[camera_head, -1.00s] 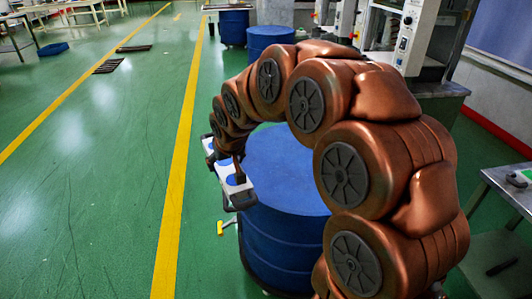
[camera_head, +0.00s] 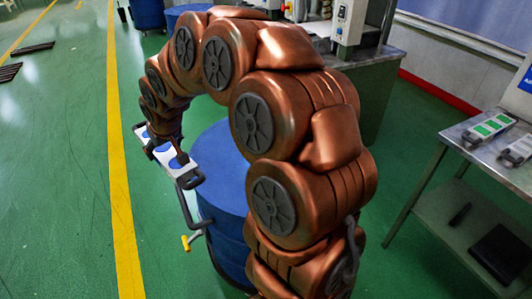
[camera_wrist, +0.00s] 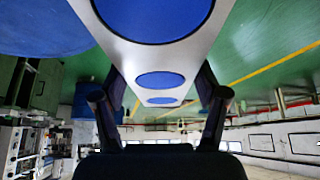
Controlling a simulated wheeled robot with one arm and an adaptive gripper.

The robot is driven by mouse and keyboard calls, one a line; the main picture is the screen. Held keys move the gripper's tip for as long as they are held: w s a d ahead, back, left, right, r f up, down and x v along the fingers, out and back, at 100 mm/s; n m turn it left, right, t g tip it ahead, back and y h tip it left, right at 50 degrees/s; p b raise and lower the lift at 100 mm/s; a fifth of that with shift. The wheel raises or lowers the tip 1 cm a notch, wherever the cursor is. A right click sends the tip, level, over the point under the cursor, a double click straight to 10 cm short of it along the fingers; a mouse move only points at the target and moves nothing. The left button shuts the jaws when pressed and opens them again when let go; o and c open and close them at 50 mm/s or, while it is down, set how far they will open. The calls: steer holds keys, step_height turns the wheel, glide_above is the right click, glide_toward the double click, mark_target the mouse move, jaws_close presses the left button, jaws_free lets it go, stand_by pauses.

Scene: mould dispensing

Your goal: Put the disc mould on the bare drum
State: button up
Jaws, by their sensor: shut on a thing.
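The disc mould (camera_head: 172,163), a white plate with blue discs and dark handles, is held in the air beside the near blue drum's left edge. My gripper (camera_head: 166,150) is shut on it. In the wrist view the mould (camera_wrist: 128,52) runs away between my two fingers (camera_wrist: 160,103), with several blue discs showing. The near blue drum (camera_head: 222,150) has a bare top where it shows; my arm hides part of it. A blue round top also shows at the upper left of the wrist view (camera_wrist: 40,28).
Two more blue drums (camera_head: 147,15) (camera_head: 182,14) stand at the back. A metal table (camera_head: 455,133) at the right holds a mould with green shapes (camera_head: 489,128) and another partly seen one (camera_head: 517,150).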

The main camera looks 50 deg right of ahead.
steer(key=s+d+f+m+b, duration=0.1)
steer(key=s+d, duration=0.1)
steer(key=d, duration=0.5)
steer(key=s+d+f, duration=0.2)
steer(key=d, duration=0.4)
steer(key=s+d+f+b, duration=0.1)
steer(key=s+d+f, duration=0.1)
steer(key=s+d, duration=0.5)
steer(key=s+d+f+m+h+b, duration=0.1)
steer(key=s+d, duration=0.7)
steer(key=s+d+f+m+b, duration=0.1)
steer(key=s+d+f+b, duration=0.1)
steer(key=s+d, duration=0.6)
steer(key=shift+f+h, duration=0.3)
steer(key=shift+w+d, duration=0.15)
steer(key=shift+w, duration=0.2)
steer(key=w+d, duration=0.1)
steer(key=w, duration=0.4)
steer(key=w+d+f+p, duration=0.1)
steer(key=w, duration=0.3)
steer(key=w+d+p, duration=0.1)
steer(key=w+d, duration=0.1)
steer(key=w, duration=0.3)
steer(key=shift+w+f, duration=0.25)
steer(key=shift+w, duration=0.05)
steer(key=shift+f, duration=1.7)
steer(key=shift+f, duration=0.15)
steer(key=o, duration=1.8)
